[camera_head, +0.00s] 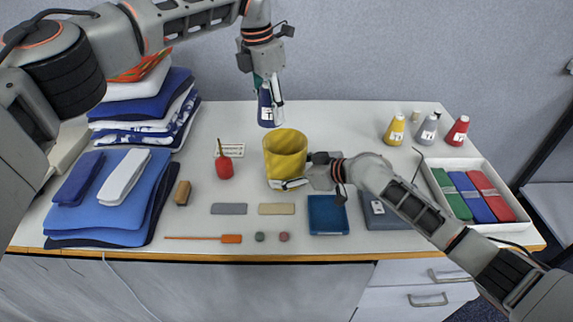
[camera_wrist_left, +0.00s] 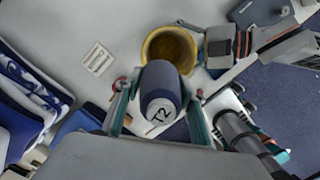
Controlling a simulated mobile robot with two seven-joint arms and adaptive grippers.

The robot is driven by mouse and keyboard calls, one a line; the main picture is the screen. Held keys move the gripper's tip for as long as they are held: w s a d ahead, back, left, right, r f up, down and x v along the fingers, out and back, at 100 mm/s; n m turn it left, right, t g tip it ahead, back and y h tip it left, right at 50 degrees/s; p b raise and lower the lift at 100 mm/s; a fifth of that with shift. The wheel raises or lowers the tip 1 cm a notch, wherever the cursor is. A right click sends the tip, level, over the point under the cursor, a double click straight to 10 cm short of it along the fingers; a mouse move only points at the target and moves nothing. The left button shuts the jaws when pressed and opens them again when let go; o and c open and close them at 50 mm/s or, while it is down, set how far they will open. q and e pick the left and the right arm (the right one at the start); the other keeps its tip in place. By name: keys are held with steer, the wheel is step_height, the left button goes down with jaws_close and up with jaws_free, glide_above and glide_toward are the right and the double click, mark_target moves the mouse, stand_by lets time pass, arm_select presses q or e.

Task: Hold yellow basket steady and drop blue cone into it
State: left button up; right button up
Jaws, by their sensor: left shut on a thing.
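My left gripper (camera_head: 270,98) is shut on the blue cone (camera_head: 265,108) and holds it in the air, above and behind the basket. In the left wrist view the blue cone (camera_wrist_left: 160,88), with a white "T2" label, sits between the two fingers (camera_wrist_left: 155,105). The yellow basket (camera_head: 285,150) stands upright on the table; in the left wrist view its open rim (camera_wrist_left: 148,45) shows just beyond the cone. My right gripper (camera_head: 300,176) is at the basket's lower right side, with a finger along its front. Whether it grips the basket is unclear.
Yellow, grey and red cones (camera_head: 427,130) stand at the back right. A white tray (camera_head: 510,222) with coloured cloths lies at the right. Folded cloth stacks (camera_head: 110,200) fill the left. The table behind the basket is mostly clear.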

arm_select(q)
steer(key=shift+w+d+r+n, duration=0.15)
steer(key=shift+d+r+n, duration=0.05)
steer(key=shift+d+n, duration=0.3)
steer(key=shift+w+d+r+n, duration=0.1)
steer(key=shift+d+r+n, duration=0.1)
steer(key=shift+d+n, duration=0.25)
steer(key=shift+f, duration=2.9)
steer(key=o, duration=1.3)
steer(key=shift+a, duration=0.1)
steer(key=r, duration=0.8)
steer(key=s+a+r, duration=0.1)
steer(key=r, duration=0.3)
